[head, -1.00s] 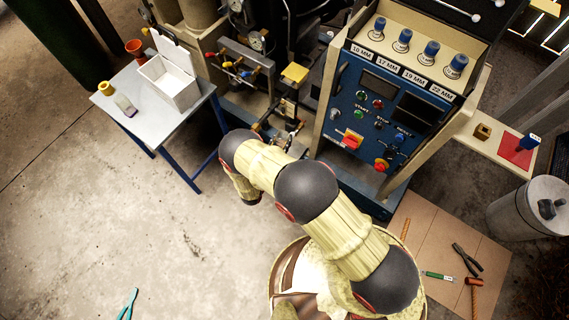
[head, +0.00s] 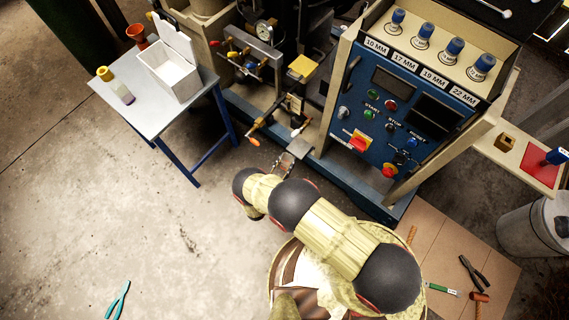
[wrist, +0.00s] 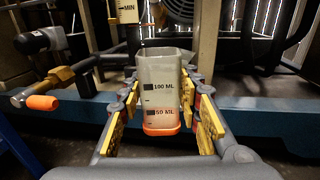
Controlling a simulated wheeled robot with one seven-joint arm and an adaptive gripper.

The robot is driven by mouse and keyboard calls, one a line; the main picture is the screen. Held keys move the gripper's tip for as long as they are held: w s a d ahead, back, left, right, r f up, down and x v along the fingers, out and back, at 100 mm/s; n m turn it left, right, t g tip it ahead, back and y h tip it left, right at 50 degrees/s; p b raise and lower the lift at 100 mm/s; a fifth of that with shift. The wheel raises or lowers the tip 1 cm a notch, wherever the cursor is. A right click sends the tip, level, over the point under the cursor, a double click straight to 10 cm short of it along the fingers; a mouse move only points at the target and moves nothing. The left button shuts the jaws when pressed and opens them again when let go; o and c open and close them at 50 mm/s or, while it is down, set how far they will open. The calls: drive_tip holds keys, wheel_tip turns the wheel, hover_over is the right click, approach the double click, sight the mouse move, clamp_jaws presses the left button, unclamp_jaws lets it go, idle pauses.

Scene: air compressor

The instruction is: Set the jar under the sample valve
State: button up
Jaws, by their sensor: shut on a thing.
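The jar (wrist: 160,88) is clear, with 50 ML and 100 ML marks and an orange base. In the wrist view it stands upright between the yellow pads of my gripper (wrist: 160,128), which is shut on it. In the head view my gripper (head: 284,164) is low in front of the blue machine base, with the pale jar (head: 299,148) at its tip. A brass valve with an orange handle (wrist: 42,102) is left of the jar; the handle also shows in the head view (head: 253,141). I cannot tell for certain which fitting is the sample valve.
The blue base rail (wrist: 270,122) runs behind the jar. A MIN label (wrist: 127,12) is above it. The blue control panel (head: 395,115) stands right of my gripper. A side table (head: 140,110) with a white box (head: 168,75) is at left. The floor between is clear.

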sight(288, 160)
drive_tip(key=w, duration=0.1)
drive_tip(key=w+d+f, duration=0.1)
drive_tip(key=w, duration=0.1)
drive_tip(key=shift+d+f+b, duration=0.3)
drive_tip(key=shift+d, duration=0.05)
drive_tip(key=x, duration=0.8)
drive_tip(key=shift+w, duration=0.1)
drive_tip(key=shift+x, duration=1)
drive_tip(key=shift+a+f, duration=0.1)
drive_tip(key=shift+f, duration=0.6)
drive_tip(key=o, duration=1.4)
drive_tip(key=v, duration=1.2)
